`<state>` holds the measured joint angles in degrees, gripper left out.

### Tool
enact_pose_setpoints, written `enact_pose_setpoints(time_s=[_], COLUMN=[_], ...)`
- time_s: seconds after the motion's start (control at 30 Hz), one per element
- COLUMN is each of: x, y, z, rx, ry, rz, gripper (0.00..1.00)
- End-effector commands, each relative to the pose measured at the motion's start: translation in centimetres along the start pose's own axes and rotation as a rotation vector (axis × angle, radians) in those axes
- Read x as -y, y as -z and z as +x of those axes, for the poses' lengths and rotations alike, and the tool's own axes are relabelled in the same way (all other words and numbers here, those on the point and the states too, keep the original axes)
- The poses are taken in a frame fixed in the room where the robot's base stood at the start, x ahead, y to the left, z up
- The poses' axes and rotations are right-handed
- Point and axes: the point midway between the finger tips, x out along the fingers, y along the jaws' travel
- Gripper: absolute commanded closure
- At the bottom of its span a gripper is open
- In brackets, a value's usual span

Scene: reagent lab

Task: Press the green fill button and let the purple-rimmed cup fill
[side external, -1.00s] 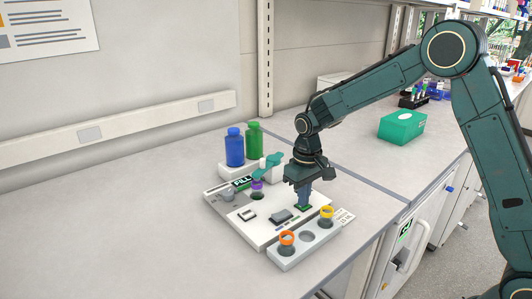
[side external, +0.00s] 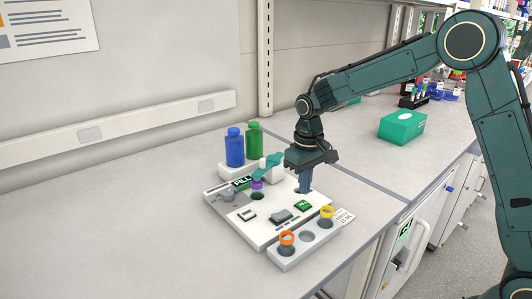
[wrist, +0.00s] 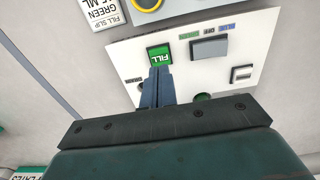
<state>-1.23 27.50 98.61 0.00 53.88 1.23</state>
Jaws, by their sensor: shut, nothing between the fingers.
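The green fill button (side external: 303,205) sits at the right side of the white panel (side external: 240,219); in the wrist view it (wrist: 158,53) reads "FILL". My gripper (side external: 304,191) is shut and empty, its fingertips just behind and apparently above the button. In the wrist view the fingers (wrist: 160,70) point at the button's near edge; I cannot tell whether they touch it. The purple-rimmed cup (side external: 257,186) stands on the panel's far part, beside the teal dispenser arm (side external: 268,166). Its contents are too small to make out.
A grey rocker switch (side external: 281,216) is left of the button. A grey rack (side external: 304,244) in front holds an orange-rimmed cup (side external: 287,238) and a yellow-rimmed cup (side external: 327,212). Blue (side external: 235,149) and green (side external: 254,142) bottles stand behind. The bench at left is clear.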

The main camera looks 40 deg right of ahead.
Motion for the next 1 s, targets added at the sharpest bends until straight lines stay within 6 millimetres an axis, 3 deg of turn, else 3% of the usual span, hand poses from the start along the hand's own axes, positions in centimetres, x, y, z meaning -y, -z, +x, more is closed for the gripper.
enact_pose_setpoints(time_s=[0.5, 1.0], x=[0.0, 0.0], y=[0.0, -0.1], z=[-2.5, -2.9], rx=[-0.001, -0.001], ry=[0.000, 0.000], rz=[0.000, 0.000], gripper=[1.00, 1.00])
